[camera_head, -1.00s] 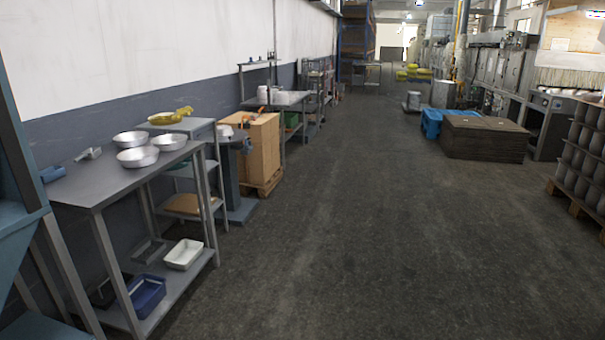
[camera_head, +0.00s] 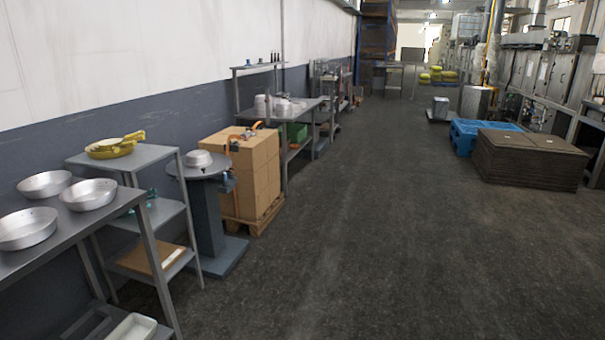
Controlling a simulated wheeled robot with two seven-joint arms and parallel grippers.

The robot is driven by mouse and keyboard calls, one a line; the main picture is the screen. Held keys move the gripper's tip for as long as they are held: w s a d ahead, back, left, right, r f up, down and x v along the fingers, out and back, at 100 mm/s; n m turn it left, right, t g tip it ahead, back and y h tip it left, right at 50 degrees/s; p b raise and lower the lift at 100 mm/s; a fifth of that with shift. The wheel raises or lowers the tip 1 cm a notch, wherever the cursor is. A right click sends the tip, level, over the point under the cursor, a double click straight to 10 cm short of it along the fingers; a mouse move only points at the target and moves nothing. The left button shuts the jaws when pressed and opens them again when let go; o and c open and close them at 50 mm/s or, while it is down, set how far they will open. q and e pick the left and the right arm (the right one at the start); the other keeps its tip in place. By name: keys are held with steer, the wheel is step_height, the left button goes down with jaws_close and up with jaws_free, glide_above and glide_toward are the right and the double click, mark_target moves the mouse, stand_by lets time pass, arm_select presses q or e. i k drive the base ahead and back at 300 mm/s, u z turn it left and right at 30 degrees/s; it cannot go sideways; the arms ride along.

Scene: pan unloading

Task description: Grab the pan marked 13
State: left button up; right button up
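Several pans are in view, and I can read no number on any of them. Three round silver pans, one at the back (camera_head: 45,184), one at the right (camera_head: 89,195) and one at the front left (camera_head: 27,229), sit on the grey metal table (camera_head: 62,238) at the left. A light metal pan (camera_head: 199,159) sits on the round top of a grey pedestal (camera_head: 208,215) further on. Neither of my grippers shows in the head view.
A grey shelf stand (camera_head: 152,158) with yellow pans (camera_head: 112,147) stands past the table. Stacked cartons (camera_head: 253,172) on a pallet follow. A brown stack (camera_head: 528,160) and a blue pallet box (camera_head: 470,135) stand at the right. The central floor (camera_head: 360,230) is clear.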

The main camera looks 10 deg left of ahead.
mark_target(47, 184)
steer(key=i, duration=2.1)
steer(key=u, duration=3.4)
